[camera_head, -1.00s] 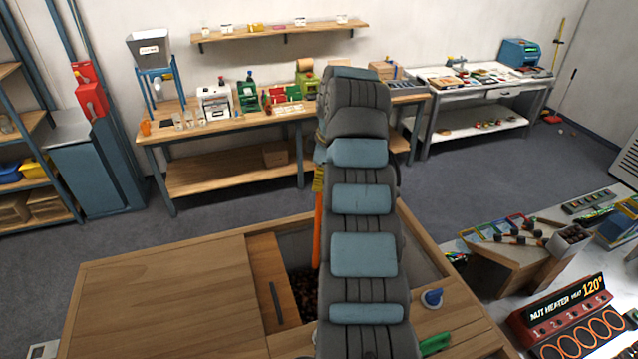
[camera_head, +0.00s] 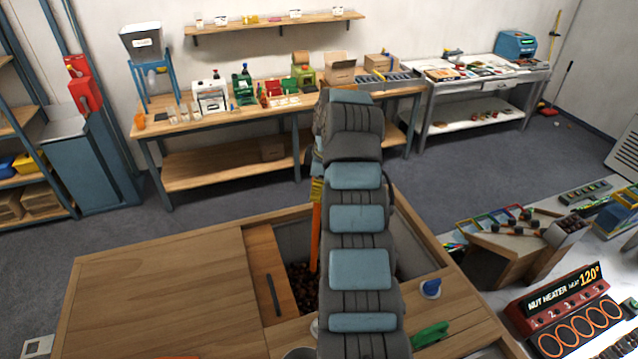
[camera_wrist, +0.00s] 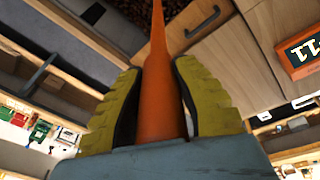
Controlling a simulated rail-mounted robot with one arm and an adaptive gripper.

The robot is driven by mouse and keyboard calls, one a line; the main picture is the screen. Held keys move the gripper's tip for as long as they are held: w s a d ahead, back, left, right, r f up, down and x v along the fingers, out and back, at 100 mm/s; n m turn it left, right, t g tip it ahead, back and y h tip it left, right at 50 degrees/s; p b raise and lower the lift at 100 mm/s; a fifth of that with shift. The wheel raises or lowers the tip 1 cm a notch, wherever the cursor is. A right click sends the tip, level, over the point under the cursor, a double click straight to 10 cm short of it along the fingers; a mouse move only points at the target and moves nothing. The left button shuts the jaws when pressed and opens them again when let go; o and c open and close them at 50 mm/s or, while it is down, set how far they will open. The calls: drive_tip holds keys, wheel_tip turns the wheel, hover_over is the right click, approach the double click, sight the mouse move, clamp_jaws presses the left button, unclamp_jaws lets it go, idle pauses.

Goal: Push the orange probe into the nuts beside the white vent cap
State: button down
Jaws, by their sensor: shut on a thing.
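My gripper (camera_head: 317,188) is mostly hidden behind my arm in the head view. In the wrist view its yellow fingers (camera_wrist: 158,95) are shut on the orange probe (camera_wrist: 158,115). The probe (camera_head: 315,240) hangs point down over the open compartment of the wooden cabinet, with its lower end at the dark brown nuts (camera_head: 300,290). The nuts also show at the top of the wrist view (camera_wrist: 118,22). I cannot tell whether the tip touches or enters them. I cannot make out the white vent cap for certain; my arm hides part of the compartment.
A wooden lid panel (camera_head: 160,290) covers the cabinet's left side, beside a narrower panel with a dark handle (camera_head: 273,295). A blue knob on a white base (camera_head: 430,288) and a green object (camera_head: 430,335) sit on the right rim. A nut heater (camera_head: 565,315) stands right.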

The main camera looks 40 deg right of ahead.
drive_tip(key=s+b+x, duration=0.2)
drive_tip(key=b+x, duration=0.2)
drive_tip(key=x, duration=0.8)
drive_tip(key=s+f+b+x, duration=0.1)
drive_tip(key=s+b+x, duration=0.2)
drive_tip(key=x, duration=1)
drive_tip(key=s+b+x, duration=0.3)
drive_tip(key=b+x, duration=0.4)
drive_tip(key=x, duration=0.5)
drive_tip(key=shift+w+d+f, duration=0.15)
drive_tip(key=shift+d+f, duration=0.15)
drive_tip(key=shift+f, duration=0.45)
idle(0.6)
drive_tip(key=shift+r, duration=0.15)
idle(2.2)
